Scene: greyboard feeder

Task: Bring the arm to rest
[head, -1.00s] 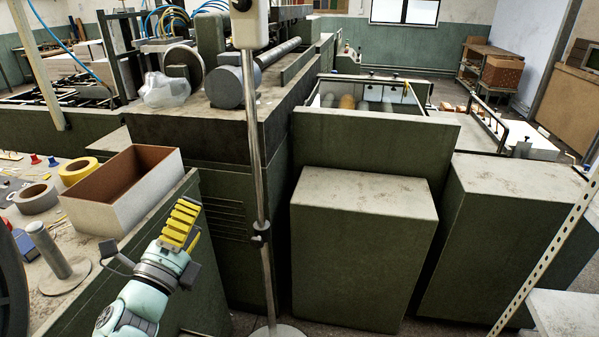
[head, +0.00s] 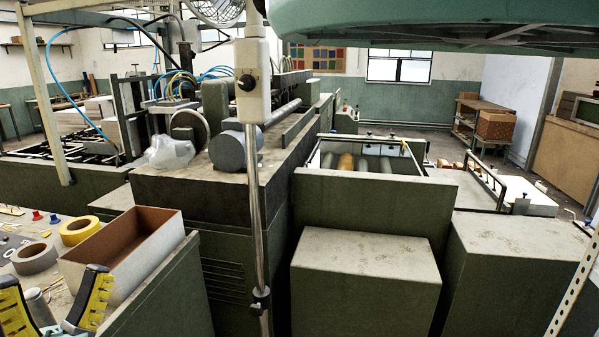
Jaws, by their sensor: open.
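My gripper (head: 52,275) is at the lower left, with its two yellow ribbed fingers pointing up and spread wide apart. The wrist is out of frame below.
A yellow tape roll (head: 78,231) and a grey tape roll (head: 34,258) lie left of the box. A metal pole (head: 255,190) carrying a switch box (head: 252,85) stands mid-view. The green feeder machine (head: 210,195) and a low green cabinet (head: 365,265) fill the centre and right.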

